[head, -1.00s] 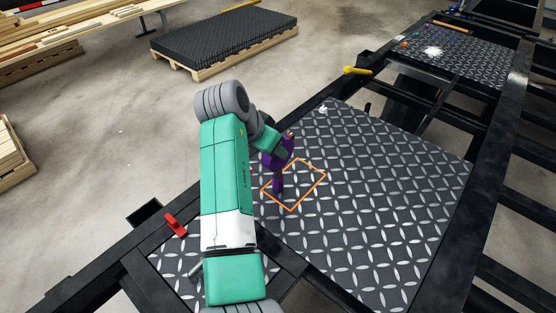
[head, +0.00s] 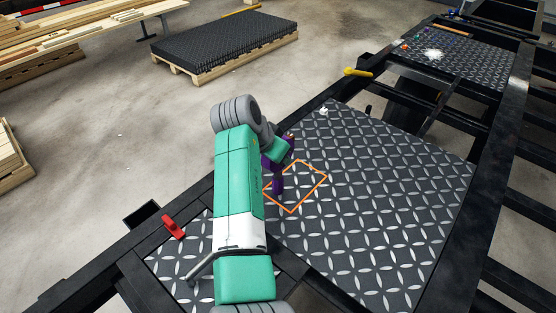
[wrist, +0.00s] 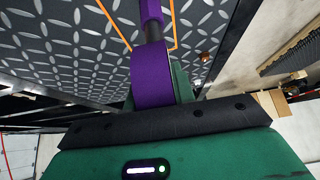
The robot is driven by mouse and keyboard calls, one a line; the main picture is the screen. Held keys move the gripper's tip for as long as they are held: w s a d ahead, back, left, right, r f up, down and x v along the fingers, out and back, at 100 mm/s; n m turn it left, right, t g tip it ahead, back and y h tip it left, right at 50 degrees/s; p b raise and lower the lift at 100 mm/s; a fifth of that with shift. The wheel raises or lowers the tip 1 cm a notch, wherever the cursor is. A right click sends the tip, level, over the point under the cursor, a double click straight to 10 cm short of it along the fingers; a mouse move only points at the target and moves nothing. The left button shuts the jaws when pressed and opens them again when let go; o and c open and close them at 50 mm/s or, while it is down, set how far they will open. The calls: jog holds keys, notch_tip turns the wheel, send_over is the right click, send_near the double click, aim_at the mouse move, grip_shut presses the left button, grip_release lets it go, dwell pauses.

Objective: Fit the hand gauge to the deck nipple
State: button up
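My gripper (head: 277,188) has purple parts and points down at the left side of an orange outlined square (head: 318,166) on the dark diamond-tread deck plate (head: 400,220). In the wrist view a purple finger (wrist: 153,75) with a dark band runs up towards the plate, with the orange line beside it. A second finger and the gap between fingers do not show, so I cannot tell whether it is open or holds anything. I cannot make out the hand gauge or the deck nipple for certain. A small white piece (head: 323,111) sits at the plate's far left corner.
Black frame rails (head: 490,190) border the plate, with open gaps at right. A red clamp-like part (head: 173,227) and a yellow one (head: 357,72) sit on the frame. A far plate (head: 460,58) carries small coloured pieces. A pallet of dark sheets (head: 225,45) stands behind.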

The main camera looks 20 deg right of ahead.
jog(key=shift+r, duration=0.1)
notch_tip(320, 180, up, 4)
jog(key=shift+s+f+p, duration=0.1)
jog(key=shift+p, duration=0.75)
jog(key=s+a+r+p, duration=0.1)
jog(key=s+a+p, duration=0.2)
jog(key=s, duration=1.2)
jog(key=shift+a, duration=0.65)
jog(key=shift+s, duration=0.1)
